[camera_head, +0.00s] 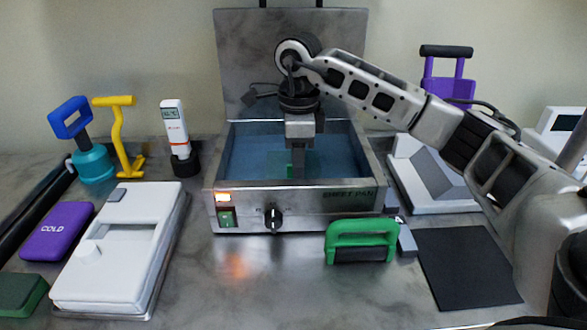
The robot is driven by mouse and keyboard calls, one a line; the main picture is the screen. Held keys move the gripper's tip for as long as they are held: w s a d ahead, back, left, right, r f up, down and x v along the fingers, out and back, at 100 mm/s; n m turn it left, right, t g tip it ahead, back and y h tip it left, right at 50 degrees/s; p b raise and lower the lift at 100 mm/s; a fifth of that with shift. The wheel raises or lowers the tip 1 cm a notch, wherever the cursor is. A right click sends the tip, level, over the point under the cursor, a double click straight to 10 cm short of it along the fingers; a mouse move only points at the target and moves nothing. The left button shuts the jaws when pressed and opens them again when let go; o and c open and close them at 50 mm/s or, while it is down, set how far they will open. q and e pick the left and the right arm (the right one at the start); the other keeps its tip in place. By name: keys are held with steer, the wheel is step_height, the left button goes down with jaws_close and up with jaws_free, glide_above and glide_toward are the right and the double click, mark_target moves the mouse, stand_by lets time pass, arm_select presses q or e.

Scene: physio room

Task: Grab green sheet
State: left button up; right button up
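A metal sheet pan (300,205) full of bluish water stands in the middle with its lid raised. A green sheet (282,168) shows faintly under the water near the middle of the pan. My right gripper (298,172) points straight down into the pan, with its finger tips at the sheet and in the water. Its fingers are seen edge-on and partly hidden, so I cannot tell whether they are open or touch the sheet. My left gripper is not in view.
A green-handled tool (361,232) lies in front of the pan, beside a black mat (466,268). A white case (118,245), a purple cold pack (57,231) and a thermometer (176,135) are on the left. The front middle counter is clear.

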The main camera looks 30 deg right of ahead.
steer(key=shift+f, duration=1.35)
jaws_close()
